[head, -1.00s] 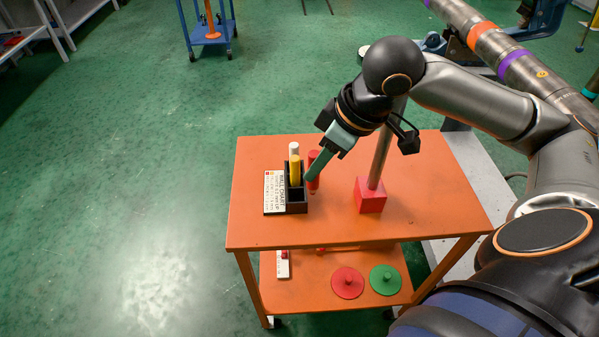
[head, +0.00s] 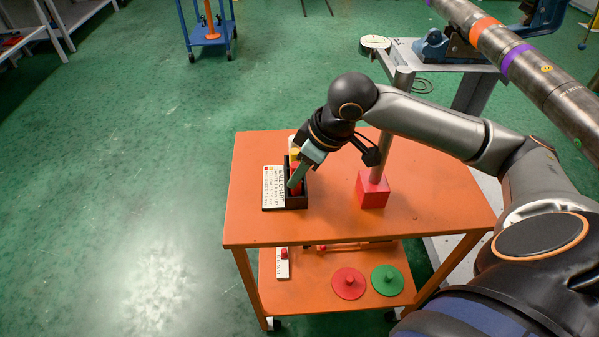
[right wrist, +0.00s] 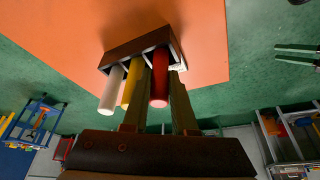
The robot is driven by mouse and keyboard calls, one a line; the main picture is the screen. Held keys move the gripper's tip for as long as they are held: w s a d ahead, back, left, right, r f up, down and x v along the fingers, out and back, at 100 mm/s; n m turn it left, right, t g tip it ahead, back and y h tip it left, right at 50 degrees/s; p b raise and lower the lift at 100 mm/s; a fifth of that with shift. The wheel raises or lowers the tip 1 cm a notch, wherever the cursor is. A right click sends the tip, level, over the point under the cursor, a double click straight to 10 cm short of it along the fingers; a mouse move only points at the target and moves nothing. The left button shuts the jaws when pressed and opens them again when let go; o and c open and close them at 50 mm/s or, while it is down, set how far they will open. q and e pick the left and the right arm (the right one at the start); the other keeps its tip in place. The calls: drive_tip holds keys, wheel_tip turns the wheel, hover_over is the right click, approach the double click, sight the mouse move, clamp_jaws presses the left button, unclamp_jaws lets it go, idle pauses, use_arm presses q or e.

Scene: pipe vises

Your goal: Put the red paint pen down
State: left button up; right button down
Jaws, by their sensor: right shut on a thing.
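My right gripper (head: 293,184) is shut on the red paint pen (head: 297,172). The pen stands about upright at the near compartment of the black pen holder (head: 297,204), its lower end appearing to be inside. In the right wrist view the red pen (right wrist: 160,80) is between the two fingers, in line with a white pen (right wrist: 112,90) and a yellow pen (right wrist: 133,82) in the holder. How deep the red pen sits is hidden. My left gripper is not in view.
A printed card (head: 273,187) is beside the holder on the orange cart (head: 335,222). A red block (head: 371,192) with a grey post (head: 384,150) stands to the right. Red (head: 348,283) and green (head: 387,279) discs lie on the lower shelf.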

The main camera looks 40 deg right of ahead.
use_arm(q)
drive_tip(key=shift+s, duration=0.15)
use_arm(e)
drive_tip(key=c, duration=1)
unclamp_jaws()
drive_tip(key=shift+f, duration=0.15)
use_arm(q)
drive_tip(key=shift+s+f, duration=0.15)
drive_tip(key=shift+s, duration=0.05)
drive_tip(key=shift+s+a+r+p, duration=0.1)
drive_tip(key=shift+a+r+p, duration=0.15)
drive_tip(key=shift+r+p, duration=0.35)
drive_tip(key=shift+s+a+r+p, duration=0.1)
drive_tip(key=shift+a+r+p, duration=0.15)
drive_tip(key=shift+p, duration=0.65)
use_arm(e)
drive_tip(key=v, duration=1.2)
drive_tip(key=shift+s+d, duration=0.1)
